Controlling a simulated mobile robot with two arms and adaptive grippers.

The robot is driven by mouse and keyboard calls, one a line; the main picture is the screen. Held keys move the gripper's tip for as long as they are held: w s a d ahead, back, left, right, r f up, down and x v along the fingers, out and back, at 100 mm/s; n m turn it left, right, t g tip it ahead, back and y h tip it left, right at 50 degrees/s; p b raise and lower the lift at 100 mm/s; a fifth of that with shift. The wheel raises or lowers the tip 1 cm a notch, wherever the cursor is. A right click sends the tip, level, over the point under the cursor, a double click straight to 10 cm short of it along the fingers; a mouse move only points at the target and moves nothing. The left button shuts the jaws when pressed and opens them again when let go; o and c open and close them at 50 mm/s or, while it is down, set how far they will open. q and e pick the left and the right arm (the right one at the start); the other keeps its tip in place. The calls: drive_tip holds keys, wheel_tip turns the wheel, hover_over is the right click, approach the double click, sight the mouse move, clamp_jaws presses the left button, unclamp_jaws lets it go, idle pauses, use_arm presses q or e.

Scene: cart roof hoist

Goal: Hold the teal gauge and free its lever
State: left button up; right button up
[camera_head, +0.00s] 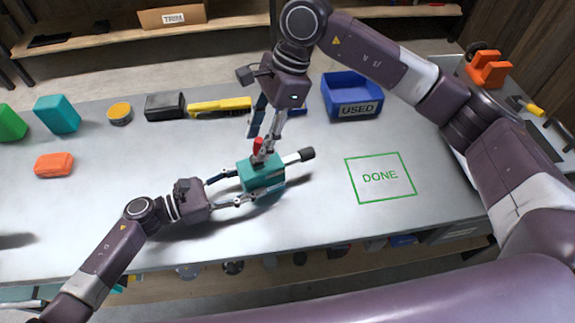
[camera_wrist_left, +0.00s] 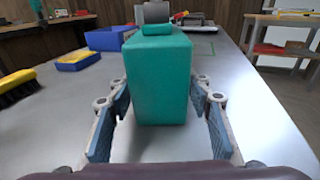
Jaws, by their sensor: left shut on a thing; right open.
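The teal gauge (camera_head: 262,174) sits on the grey table, a box with a white shaft and a dark knob (camera_head: 307,153) out to its right. A red lever (camera_head: 258,146) stands on its top. My left gripper (camera_head: 241,186) is shut on the gauge, a finger on either side of its body. The gauge (camera_wrist_left: 160,80) fills the middle of the left wrist view between the blue finger pads. My right gripper (camera_head: 264,142) is open and points down at the red lever from above, its fingertips close around it. I cannot tell whether they touch it.
A green DONE outline (camera_head: 380,177) is bare on the right. A blue USED bin (camera_head: 352,97) stands behind it. A yellow brush (camera_head: 219,107), black box (camera_head: 165,106), yellow tin (camera_head: 119,113), teal block (camera_head: 57,115) and orange block (camera_head: 54,165) lie to the left.

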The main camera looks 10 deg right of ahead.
drive_tip(key=shift+w+r, duration=0.1)
drive_tip(key=v, duration=0.6)
drive_tip(key=shift+d, duration=0.1)
idle(0.5)
